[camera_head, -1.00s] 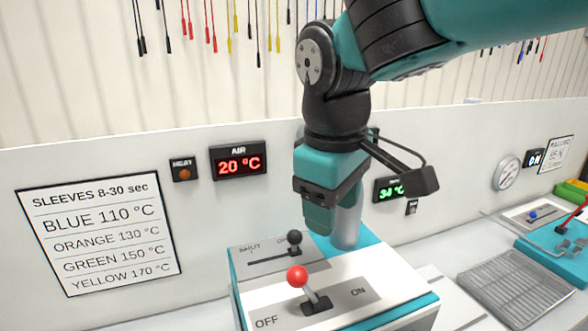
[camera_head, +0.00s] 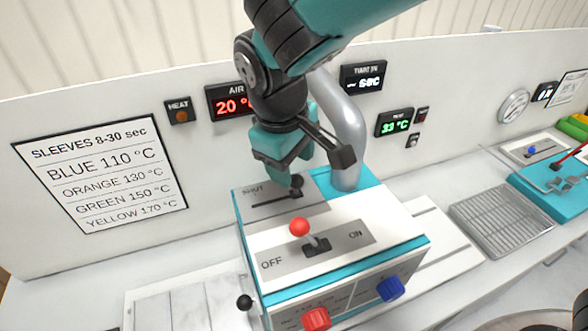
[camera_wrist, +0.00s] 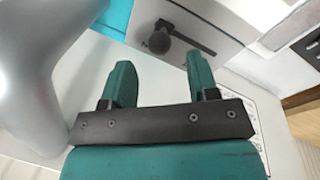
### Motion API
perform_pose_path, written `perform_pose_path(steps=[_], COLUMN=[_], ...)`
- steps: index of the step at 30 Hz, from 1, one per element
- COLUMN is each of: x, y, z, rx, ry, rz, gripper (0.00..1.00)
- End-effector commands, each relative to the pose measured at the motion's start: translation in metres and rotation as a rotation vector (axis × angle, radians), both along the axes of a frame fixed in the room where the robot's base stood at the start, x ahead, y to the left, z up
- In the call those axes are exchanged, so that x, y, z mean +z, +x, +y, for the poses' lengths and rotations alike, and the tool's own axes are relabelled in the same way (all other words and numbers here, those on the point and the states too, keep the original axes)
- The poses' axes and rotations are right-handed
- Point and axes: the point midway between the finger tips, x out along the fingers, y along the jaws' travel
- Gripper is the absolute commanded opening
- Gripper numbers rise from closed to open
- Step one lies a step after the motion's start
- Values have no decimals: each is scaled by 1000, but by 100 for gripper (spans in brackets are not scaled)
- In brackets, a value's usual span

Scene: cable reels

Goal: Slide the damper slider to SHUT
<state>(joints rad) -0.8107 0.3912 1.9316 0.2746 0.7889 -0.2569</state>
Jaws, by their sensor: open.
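The damper slider (camera_head: 297,184) is a small black knob at the right end of a dark slot on top of the white and teal machine. The SHUT label (camera_head: 253,190) is at the slot's left end. My gripper (camera_head: 281,172) is just behind the knob and partly overlaps it in the head view. In the wrist view my gripper (camera_wrist: 162,78) is open and empty, with its two teal fingers apart. The slider knob (camera_wrist: 158,42) shows beyond the fingertips, roughly between them sideways, with the slot running right from it.
A red-balled OFF/ON lever (camera_head: 300,228) stands in front of the slider. A grey pipe (camera_head: 347,130) rises just right of my gripper, and it is large at left in the wrist view (camera_wrist: 30,75). The back panel (camera_head: 205,155) stands behind.

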Motion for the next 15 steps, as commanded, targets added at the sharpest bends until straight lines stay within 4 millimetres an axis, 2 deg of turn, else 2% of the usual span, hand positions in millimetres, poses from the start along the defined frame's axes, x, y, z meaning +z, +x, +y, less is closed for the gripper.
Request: perform_pose_path(steps=[6,15], x=[-29,-39], y=[4,6], z=[-4,-5], rx=[0,-1], ry=[-1,1], rz=[2,-1], gripper=[54,54])
